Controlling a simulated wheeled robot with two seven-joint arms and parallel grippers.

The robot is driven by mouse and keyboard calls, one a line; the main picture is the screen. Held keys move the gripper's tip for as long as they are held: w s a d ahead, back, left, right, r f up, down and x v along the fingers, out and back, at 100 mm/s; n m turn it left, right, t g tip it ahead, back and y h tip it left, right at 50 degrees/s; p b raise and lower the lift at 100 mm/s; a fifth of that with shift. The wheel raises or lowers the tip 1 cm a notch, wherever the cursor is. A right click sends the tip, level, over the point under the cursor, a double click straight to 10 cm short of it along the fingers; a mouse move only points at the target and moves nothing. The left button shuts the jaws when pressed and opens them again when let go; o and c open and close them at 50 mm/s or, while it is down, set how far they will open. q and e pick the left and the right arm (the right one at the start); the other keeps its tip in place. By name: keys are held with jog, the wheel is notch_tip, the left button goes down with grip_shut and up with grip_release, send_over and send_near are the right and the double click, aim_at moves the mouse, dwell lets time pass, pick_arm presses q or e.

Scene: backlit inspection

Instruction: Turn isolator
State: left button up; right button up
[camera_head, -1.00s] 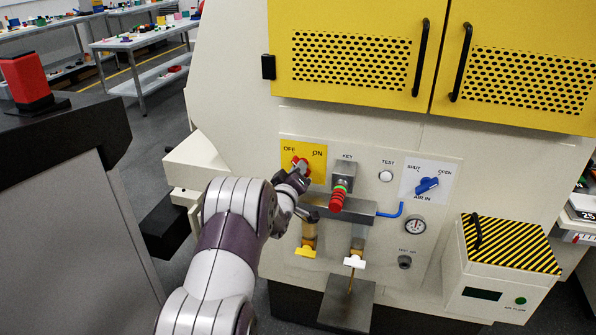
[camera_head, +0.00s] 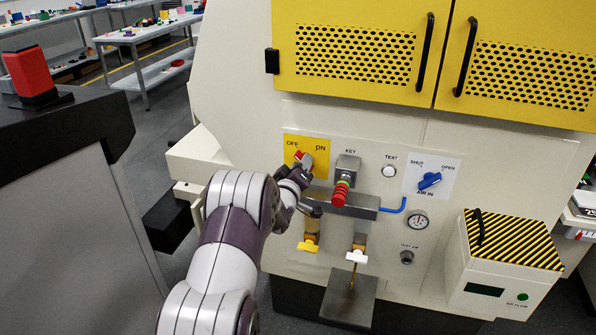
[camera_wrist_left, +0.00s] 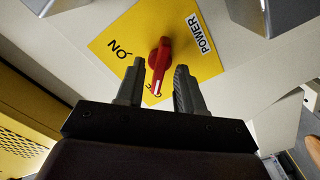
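The isolator is a red rotary knob (camera_head: 304,159) on a yellow plate (camera_head: 291,144) marked OFF and ON. In the left wrist view the red knob (camera_wrist_left: 160,62) sits on the yellow plate (camera_wrist_left: 126,28), which also carries a POWER label. The knob's narrow end points down in that view, towards lettering partly hidden by the gripper. My left gripper (camera_wrist_left: 158,82) is open, with one finger on each side of the knob and visible gaps between. In the head view the left gripper (camera_head: 301,174) is at the knob and partly covers it. My right gripper is out of view.
Right of the plate are a key block with a red-and-green part (camera_head: 341,190), a TEST button (camera_head: 389,171) and a blue air valve handle (camera_head: 429,180). A grey bar (camera_head: 362,205) and yellow tap (camera_head: 308,246) lie below. A striped-lid box (camera_head: 510,240) stands at right.

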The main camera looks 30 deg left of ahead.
pick_arm(q)
jog(key=v, duration=1.2)
jog(key=shift+s+p, duration=0.2)
jog(key=shift+p, duration=0.2)
jog(key=shift+d, duration=0.1)
